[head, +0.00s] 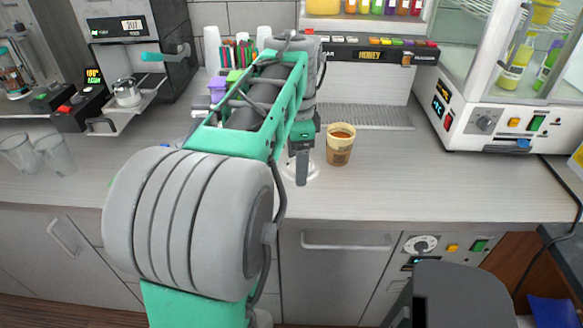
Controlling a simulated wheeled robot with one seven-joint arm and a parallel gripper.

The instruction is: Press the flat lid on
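A paper cup (339,149) with a pale rim and brown drink stands upright on the counter; its top looks open. My gripper (302,178) points down just left of the cup, apart from it in the picture. A pale, clear round thing that looks like the flat lid (315,172) shows around the gripper's fingertips, close to the counter top. The fingers partly hide it. I see the fingers edge-on, so I cannot tell whether they grip it or how far apart they are.
The counter (430,185) is clear to the right of the cup. A dispenser with coloured buttons (375,50) stands behind, and a white glass-fronted cabinet (490,120) at the right. Clear glasses (50,153) and a coffee machine (135,50) are at the left.

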